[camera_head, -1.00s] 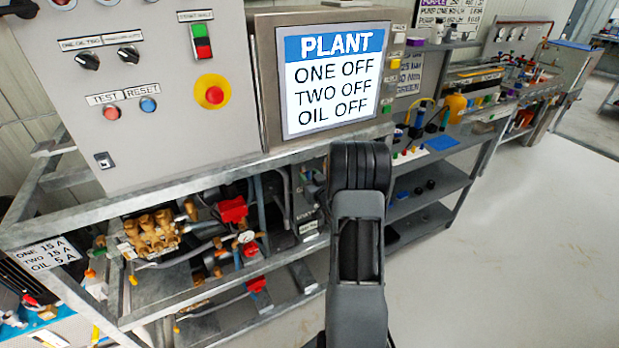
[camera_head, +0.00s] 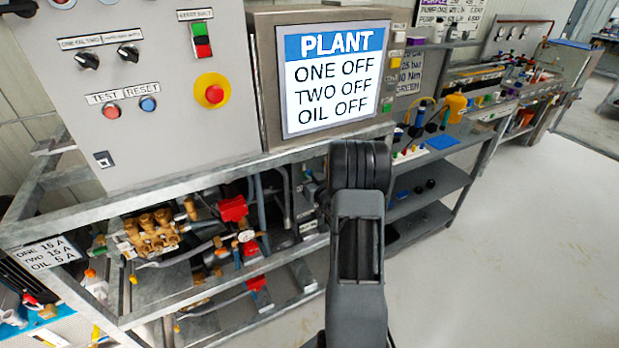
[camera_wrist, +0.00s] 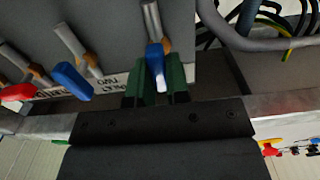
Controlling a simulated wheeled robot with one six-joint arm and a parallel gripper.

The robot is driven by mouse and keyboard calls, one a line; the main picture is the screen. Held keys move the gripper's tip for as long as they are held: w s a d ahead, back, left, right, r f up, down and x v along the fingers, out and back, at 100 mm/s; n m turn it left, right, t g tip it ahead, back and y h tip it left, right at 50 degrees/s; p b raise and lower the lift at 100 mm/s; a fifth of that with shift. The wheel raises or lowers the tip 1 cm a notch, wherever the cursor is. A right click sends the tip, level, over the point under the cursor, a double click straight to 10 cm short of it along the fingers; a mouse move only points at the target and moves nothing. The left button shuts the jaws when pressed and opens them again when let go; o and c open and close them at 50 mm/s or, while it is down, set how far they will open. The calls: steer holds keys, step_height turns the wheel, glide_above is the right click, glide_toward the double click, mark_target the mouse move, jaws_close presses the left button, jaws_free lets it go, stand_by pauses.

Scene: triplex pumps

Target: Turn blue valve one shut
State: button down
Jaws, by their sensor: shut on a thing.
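In the wrist view my gripper (camera_wrist: 157,88) has its green fingers on either side of a blue valve handle (camera_wrist: 155,54), shut on it. The handle hangs from a grey metal stem and points nearly straight along the fingers. A second blue handle (camera_wrist: 72,80) is to its left, tilted and apart from the gripper. The white label between them is upside down and partly hidden, so I cannot surely read which valve is which. In the head view my arm hides the gripper and both handles.
A red handle (camera_wrist: 18,92) is left of the blue ones in the wrist view. Black hoses and a grey pipe (camera_wrist: 255,38) are at the right. In the head view a screen (camera_head: 335,80) reads ONE OFF, TWO OFF, OIL OFF. The floor (camera_head: 500,250) at right is clear.

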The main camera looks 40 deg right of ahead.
steer(key=shift+d+f+m+b, duration=0.15)
steer(key=shift+m+b, duration=0.2)
steer(key=shift+m, duration=4.05)
steer(key=shift+d+f+m+b, duration=0.1)
steer(key=shift+m+b, duration=0.2)
steer(key=shift+m, duration=4.1)
steer(key=c, duration=1.1)
jaws_free()
steer(key=shift+s, duration=0.15)
